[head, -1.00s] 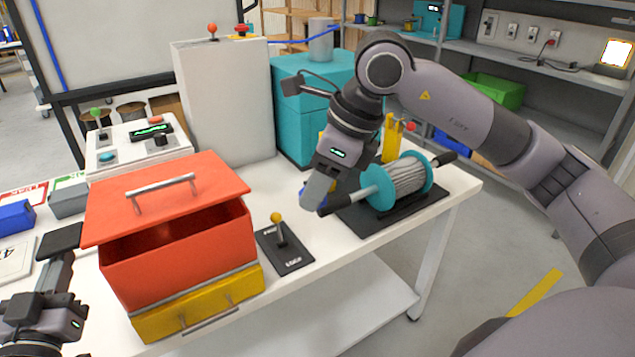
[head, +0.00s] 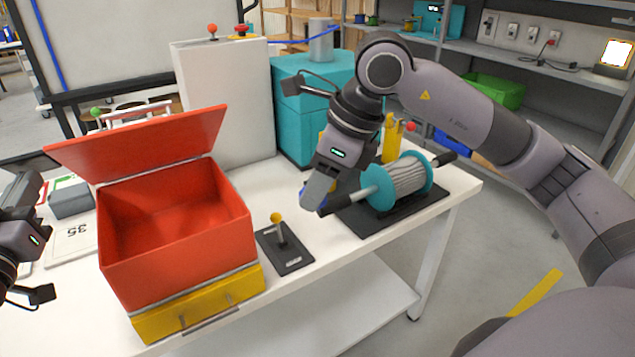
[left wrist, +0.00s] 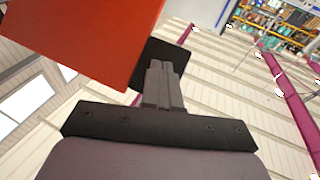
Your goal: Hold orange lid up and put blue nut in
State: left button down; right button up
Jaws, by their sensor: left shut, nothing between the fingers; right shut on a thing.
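The orange lid (head: 145,142) is raised and tilted back above the open orange box (head: 170,265). The visible inside of the box is empty. My left gripper (head: 30,190) is at the left edge of the head view, beside the lid's left edge. In the left wrist view its fingers (left wrist: 163,85) are shut with nothing between them, close by the orange lid (left wrist: 90,35); I cannot tell whether they touch. My right gripper (head: 312,198) is shut on the blue nut (head: 303,194), mostly hidden by the fingers, above the table right of the box.
A yellow drawer (head: 200,302) is under the box. A lever with a yellow knob (head: 277,218) stands between the box and my right gripper. A teal cable reel (head: 405,182) on a black base is right of that gripper. A grey cabinet (head: 225,95) stands behind.

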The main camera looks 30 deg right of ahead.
pick_arm(q)
jog(key=w+r, duration=0.5)
jog(key=shift+w, duration=0.15)
jog(key=shift+w+r, duration=0.35)
jog(key=shift+w, duration=0.2)
jog(key=shift+w+r, duration=0.3)
jog(key=shift+w, duration=0.25)
pick_arm(e)
jog(key=w+a+r+n+g+y, duration=0.1)
jog(key=w+a+n, duration=0.3)
jog(key=w, duration=0.5)
jog(key=w+a+r+n+g, duration=0.1)
jog(key=w+a+n, duration=0.1)
jog(key=w+a, duration=0.55)
jog(key=w+a+f+n+g, duration=0.1)
jog(key=a+f+n, duration=0.2)
jog(key=a+f, duration=0.2)
pick_arm(q)
jog(key=shift+f, duration=0.1)
pick_arm(e)
jog(key=shift+w+a+f, duration=0.1)
jog(key=shift+w+f, duration=0.05)
jog(key=shift+f, duration=6.25)
